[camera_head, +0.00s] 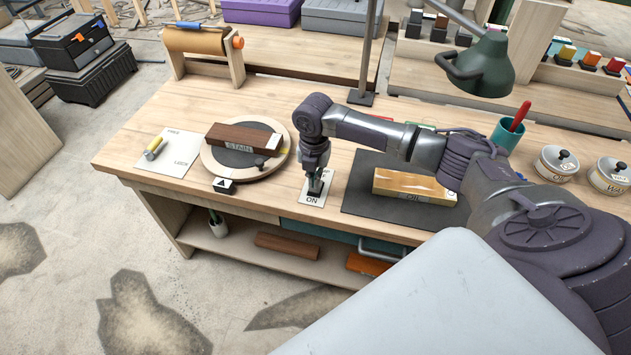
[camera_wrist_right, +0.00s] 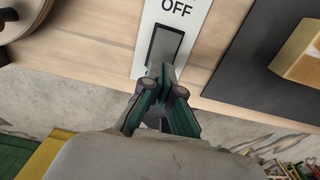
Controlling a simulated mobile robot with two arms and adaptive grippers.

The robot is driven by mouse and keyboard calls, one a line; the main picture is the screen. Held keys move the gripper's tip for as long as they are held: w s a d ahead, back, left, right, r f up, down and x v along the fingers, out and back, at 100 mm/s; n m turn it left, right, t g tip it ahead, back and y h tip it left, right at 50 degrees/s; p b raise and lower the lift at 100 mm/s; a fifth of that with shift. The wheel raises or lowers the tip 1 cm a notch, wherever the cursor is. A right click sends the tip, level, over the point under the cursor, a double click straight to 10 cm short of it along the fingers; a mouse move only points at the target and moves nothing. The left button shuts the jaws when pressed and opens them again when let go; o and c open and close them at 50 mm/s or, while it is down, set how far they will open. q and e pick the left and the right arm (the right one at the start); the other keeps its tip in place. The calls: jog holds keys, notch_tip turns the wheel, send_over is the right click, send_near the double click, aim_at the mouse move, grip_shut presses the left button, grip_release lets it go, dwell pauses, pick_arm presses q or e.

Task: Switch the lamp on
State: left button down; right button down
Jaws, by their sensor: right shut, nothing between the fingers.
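The lamp (camera_head: 484,68) has a green shade and a thin grey pole, and stands at the back of the workbench. Its bulb is hidden, and I see no clear glow. A white switch plate (camera_head: 327,186) lies on the bench front, with ON at its near end. In the right wrist view, the plate (camera_wrist_right: 180,12) shows OFF at its far end and a dark rocker (camera_wrist_right: 164,46). My right gripper (camera_head: 315,189) points down over the rocker. Its fingertips (camera_wrist_right: 161,72) are shut and empty at the rocker's near end; whether they touch it I cannot tell.
Left of the switch is a round turntable (camera_head: 212,160) carrying a dark wood block labelled STAIN (camera_head: 240,136). Right of it, a dark mat (camera_head: 358,196) holds a light wood block (camera_head: 410,187). A green cup (camera_head: 505,135) and lidded tins (camera_head: 556,163) stand further right.

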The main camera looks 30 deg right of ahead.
aim_at(314, 190)
jog(key=shift+f+b, duration=0.55)
jog(key=shift+f, duration=0.65)
dwell(0.7)
notch_tip(314, 190, up, 7)
jog(key=p, duration=0.7)
jog(key=shift+r, duration=0.1)
dwell(0.4)
